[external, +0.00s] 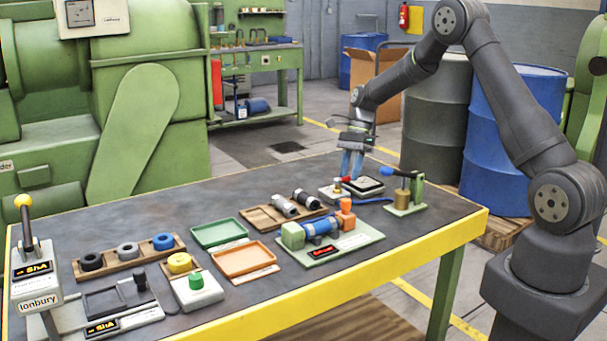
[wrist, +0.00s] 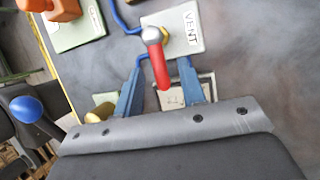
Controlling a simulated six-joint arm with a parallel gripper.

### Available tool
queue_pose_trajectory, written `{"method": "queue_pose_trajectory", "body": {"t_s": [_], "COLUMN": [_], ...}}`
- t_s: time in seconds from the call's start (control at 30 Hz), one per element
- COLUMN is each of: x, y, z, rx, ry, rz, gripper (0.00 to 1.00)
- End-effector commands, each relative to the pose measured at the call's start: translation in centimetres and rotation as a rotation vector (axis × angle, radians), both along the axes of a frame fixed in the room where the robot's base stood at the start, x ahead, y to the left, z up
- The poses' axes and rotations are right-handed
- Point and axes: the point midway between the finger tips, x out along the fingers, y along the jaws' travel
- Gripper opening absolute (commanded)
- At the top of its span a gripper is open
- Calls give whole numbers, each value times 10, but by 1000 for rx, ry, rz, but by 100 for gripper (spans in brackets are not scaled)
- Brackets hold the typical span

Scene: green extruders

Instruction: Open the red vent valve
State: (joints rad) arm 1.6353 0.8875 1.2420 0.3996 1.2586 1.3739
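The vent valve's red handle (wrist: 160,66) extends from a round metal hub (wrist: 152,34) on a pale plate marked VENT (wrist: 186,30). In the external view, the red handle (external: 347,179) shows just below my gripper (external: 352,172), toward the far right of the bench. In the wrist view, the two blue fingers of my gripper (wrist: 162,68) are apart, with the red handle between them in the picture. Gaps show on both sides of the handle. I cannot tell how far the fingertips are above it.
A blue-handled clamp (external: 404,190) stands close on the right. A green plate with a blue cylinder (external: 320,226) is nearer the front. Trays and a yellow-knobbed lever (external: 24,202) stand farther left.

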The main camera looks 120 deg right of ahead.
Motion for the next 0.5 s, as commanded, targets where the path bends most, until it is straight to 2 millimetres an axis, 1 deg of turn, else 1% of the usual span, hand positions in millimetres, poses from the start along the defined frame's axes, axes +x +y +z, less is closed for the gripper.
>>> {"method": "queue_pose_trajectory", "body": {"t_s": [0.17, 0.2, 0.37, 0.4, 0.5], "x": [0, 0, 0, 0, 0], "y": [0, 0, 0, 0, 0], "z": [0, 0, 0, 0, 0], "rx": [0, 0, 0, 0, 0], "ry": [0, 0, 0, 0, 0], "rz": [0, 0, 0, 0, 0], "gripper": [37, 35, 4, 0, 0]}}
